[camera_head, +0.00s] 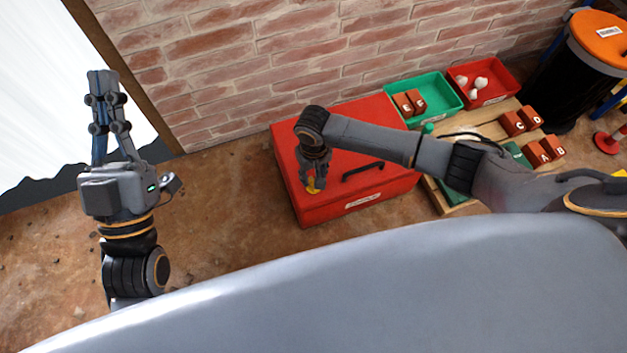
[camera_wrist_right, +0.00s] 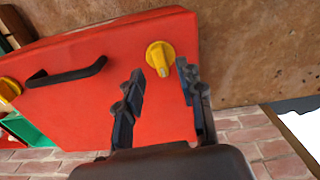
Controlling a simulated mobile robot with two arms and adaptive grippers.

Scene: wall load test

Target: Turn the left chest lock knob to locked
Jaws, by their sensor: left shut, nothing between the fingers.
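The red chest (camera_head: 330,209) stands on the floor by the brick wall. Its left yellow lock knob (camera_head: 312,186) is partly covered by my right gripper (camera_head: 315,172) in the head view. In the right wrist view this knob (camera_wrist_right: 159,56) is round with a raised grip pointing toward the wrist. My right gripper (camera_wrist_right: 160,72) is open there, one finger on either side of the knob with gaps showing; I cannot tell whether it touches. A second yellow knob (camera_wrist_right: 9,89) shows at the left edge. My left gripper (camera_head: 103,77) is shut and empty, pointing up, left of the chest.
A black handle (camera_head: 363,171) is on the chest. A green bin (camera_head: 434,103) and a red bin (camera_head: 505,90) stand behind right. Lettered red-brown blocks (camera_head: 513,123) lie on a wooden pallet. A black barrel (camera_head: 560,85) stands far right. Floor left of the chest is clear.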

